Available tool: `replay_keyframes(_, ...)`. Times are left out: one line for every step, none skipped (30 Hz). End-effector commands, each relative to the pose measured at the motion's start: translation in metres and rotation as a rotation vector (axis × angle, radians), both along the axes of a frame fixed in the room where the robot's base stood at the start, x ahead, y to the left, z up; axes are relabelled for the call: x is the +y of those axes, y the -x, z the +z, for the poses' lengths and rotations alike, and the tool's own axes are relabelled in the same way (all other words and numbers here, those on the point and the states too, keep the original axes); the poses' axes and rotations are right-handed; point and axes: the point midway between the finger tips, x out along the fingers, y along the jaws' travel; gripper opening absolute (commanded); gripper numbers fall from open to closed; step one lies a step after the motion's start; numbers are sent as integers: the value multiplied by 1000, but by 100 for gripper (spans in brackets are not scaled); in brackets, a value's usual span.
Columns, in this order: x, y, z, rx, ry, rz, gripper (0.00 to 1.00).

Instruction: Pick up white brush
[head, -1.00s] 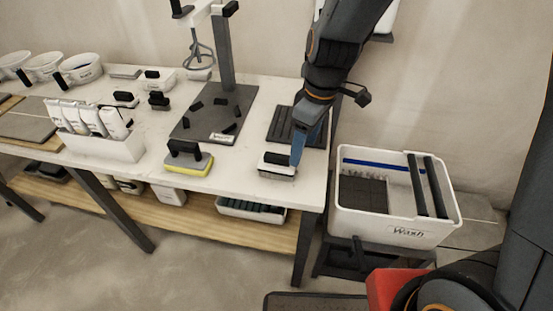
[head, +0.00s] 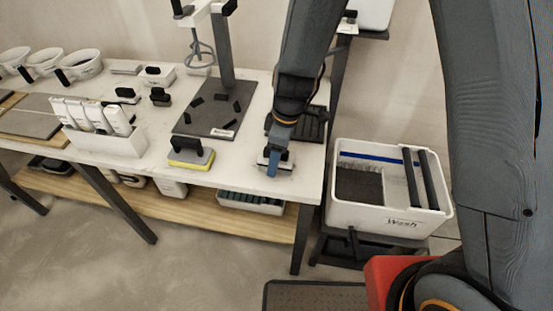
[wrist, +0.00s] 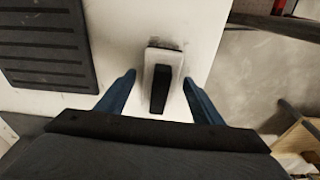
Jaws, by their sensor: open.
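The white brush (wrist: 163,58) lies on the white table near its front right corner, with a black handle (wrist: 160,90) on top. In the wrist view my gripper (wrist: 158,82) is open, with one blue finger on each side of the brush. I see clear gaps between the fingers and the brush. In the head view my gripper (head: 274,165) is over the brush (head: 284,164) and hides much of it. I cannot tell the exact height of the fingertips above the table.
A black ridged mat (head: 312,124) lies just behind the brush. A grey-and-yellow sponge float (head: 190,155) is to the left. A white wash bin (head: 390,217) stands right of the table (head: 235,178). A dark plate with a mixer stand (head: 214,108) is behind left.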

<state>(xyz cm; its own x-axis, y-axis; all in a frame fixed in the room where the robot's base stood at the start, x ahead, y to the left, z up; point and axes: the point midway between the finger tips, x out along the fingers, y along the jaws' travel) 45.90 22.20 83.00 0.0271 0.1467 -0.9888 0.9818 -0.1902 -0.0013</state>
Motion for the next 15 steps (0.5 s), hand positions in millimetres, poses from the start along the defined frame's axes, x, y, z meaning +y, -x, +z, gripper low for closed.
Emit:
replay_keyframes(0, 0, -4, 1, 1, 0, 61)
replay_keyframes(1, 0, -5, 0, 0, 0, 61)
replay_keyframes(1, 0, -6, -1, 0, 0, 61)
replay_keyframes(1, -1, -7, -1, 0, 0, 61)
replay_keyframes(1, -1, -7, -2, 0, 0, 61)
replay_keyframes(1, -1, -7, -2, 0, 0, 61)
replay_keyframes(1, -1, -7, -2, 0, 0, 61)
replay_keyframes(1, -1, -7, -2, 0, 0, 61)
replay_keyframes(1, -1, -7, -2, 0, 0, 61)
replay_keyframes(1, -1, -7, -2, 0, 0, 61)
replay_keyframes(1, -1, -7, -2, 0, 0, 58)
replay_keyframes(1, -1, -7, -2, 0, 0, 51)
replay_keyframes(1, -1, -7, -2, 0, 0, 46)
replay_keyframes(1, -1, -7, -2, 0, 0, 41)
replay_keyframes(1, -1, -7, -1, 0, 0, 34)
